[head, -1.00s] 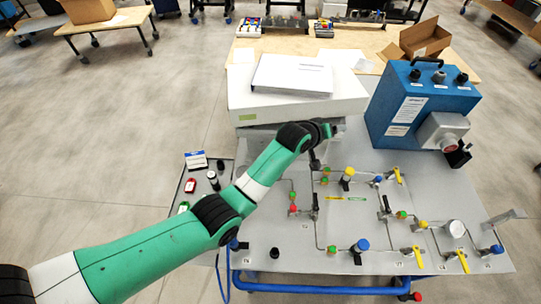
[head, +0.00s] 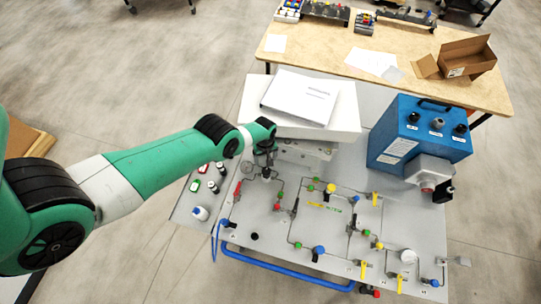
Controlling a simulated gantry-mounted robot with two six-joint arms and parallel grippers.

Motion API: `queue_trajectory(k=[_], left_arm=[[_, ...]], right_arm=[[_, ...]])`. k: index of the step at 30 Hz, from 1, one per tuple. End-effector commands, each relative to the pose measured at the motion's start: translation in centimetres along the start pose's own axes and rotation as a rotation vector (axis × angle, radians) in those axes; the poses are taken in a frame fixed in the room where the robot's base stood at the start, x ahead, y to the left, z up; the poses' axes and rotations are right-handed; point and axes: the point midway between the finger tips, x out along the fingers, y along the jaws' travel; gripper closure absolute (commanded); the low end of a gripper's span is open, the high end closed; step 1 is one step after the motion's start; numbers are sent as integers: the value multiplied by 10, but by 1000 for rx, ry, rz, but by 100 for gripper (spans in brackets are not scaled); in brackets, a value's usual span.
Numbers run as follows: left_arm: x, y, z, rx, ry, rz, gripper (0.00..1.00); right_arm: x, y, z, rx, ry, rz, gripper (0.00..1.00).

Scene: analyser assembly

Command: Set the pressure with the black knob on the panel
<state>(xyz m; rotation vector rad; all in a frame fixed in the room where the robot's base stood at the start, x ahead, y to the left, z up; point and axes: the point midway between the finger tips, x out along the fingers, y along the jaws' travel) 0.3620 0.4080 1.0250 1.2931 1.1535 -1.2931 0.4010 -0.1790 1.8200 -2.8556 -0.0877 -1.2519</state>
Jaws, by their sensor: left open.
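The grey panel (head: 330,262) carries tubing, coloured knobs and yellow-handled valves. A small black knob (head: 254,236) sits near its front left edge, apart from any gripper. My left gripper (head: 266,157) points down over the panel's back left part, close to the white box. It is open. A small dark fitting (head: 266,174) shows just beneath the fingertips; whether they touch it or surround it I cannot tell. A round white-faced gauge (head: 408,257) is at the front right of the panel. My right gripper is not in view.
A white box (head: 348,118) with a binder (head: 300,97) on it stands behind the panel. A blue unit (head: 408,140) stands at the back right. Small bottles (head: 200,213) and other items lie on the left tray. A wooden table (head: 330,50) is behind.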

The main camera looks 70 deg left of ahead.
Motion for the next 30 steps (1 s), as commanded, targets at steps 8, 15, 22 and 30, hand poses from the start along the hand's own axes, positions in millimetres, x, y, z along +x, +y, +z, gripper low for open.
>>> queue_trajectory(k=[8, 15, 22, 30], left_arm=[[54, 0, 1, 1, -1, -1, 19], [101, 0, 0, 1, 0, 1, 19], [112, 1, 0, 2, 1, 1, 19], [110, 0, 0, 2, 0, 1, 29]], right_arm=[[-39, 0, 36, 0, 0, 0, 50], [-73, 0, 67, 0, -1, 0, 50], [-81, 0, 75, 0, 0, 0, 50], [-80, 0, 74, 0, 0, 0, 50]])
